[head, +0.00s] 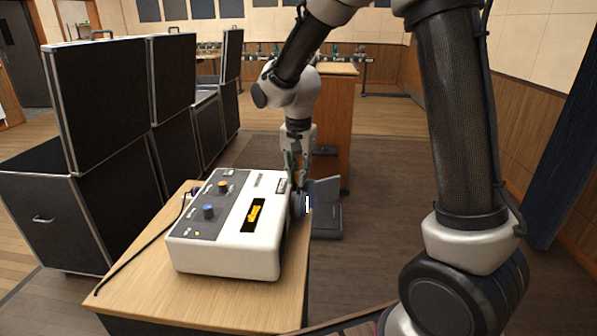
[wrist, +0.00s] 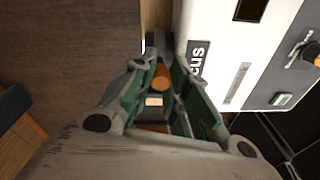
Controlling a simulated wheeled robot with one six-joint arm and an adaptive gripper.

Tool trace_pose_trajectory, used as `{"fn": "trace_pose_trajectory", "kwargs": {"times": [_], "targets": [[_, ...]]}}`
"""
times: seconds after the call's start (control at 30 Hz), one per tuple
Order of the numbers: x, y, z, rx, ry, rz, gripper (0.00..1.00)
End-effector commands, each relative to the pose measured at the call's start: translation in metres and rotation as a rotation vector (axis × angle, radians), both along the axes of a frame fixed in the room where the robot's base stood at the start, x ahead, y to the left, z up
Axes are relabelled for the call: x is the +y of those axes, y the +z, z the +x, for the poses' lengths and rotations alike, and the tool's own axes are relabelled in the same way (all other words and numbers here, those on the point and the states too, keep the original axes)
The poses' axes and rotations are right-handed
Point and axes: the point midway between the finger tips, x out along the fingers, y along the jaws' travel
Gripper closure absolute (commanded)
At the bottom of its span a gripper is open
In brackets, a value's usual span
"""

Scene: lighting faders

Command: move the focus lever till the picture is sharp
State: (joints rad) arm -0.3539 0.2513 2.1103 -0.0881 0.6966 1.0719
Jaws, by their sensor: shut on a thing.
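A white device (head: 235,245) with a grey panel stands on a wooden table. A dark display (head: 254,216) on its top shows small orange marks; I cannot tell how sharp they are. My gripper (head: 296,182) points down at the device's far right side. In the wrist view, my gripper (wrist: 160,82) has its green-sided fingers closed around an orange-brown knob (wrist: 161,77), which looks like the focus lever's end. Beside it, a partly hidden label (wrist: 196,60) reads "cus" on the device. The fingers hide the lever's lower part.
An orange knob (head: 223,187) and a blue knob (head: 209,212) sit on the device's panel. Black cases (head: 105,105) line the left. A black cable crosses the table's left part.

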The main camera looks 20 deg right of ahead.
Motion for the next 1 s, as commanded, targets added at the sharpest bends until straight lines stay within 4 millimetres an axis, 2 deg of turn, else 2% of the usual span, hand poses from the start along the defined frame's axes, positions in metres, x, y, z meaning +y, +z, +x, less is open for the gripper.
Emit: {"fn": "trace_pose_trajectory", "kwargs": {"times": [0.27,0.3,0.4,0.77,0.87,1.0], "targets": [[0.001,0.000,-0.001,-0.010,0.000,-0.002,1.00],[0.001,0.000,-0.001,-0.010,0.000,-0.002,0.80],[0.001,0.000,-0.001,-0.010,0.000,-0.002,0.62],[0.001,0.003,-0.001,-0.010,-0.001,-0.001,0.61],[0.001,0.014,-0.001,-0.012,-0.001,0.000,0.61],[0.002,0.042,-0.004,-0.014,-0.001,0.001,0.61]]}}
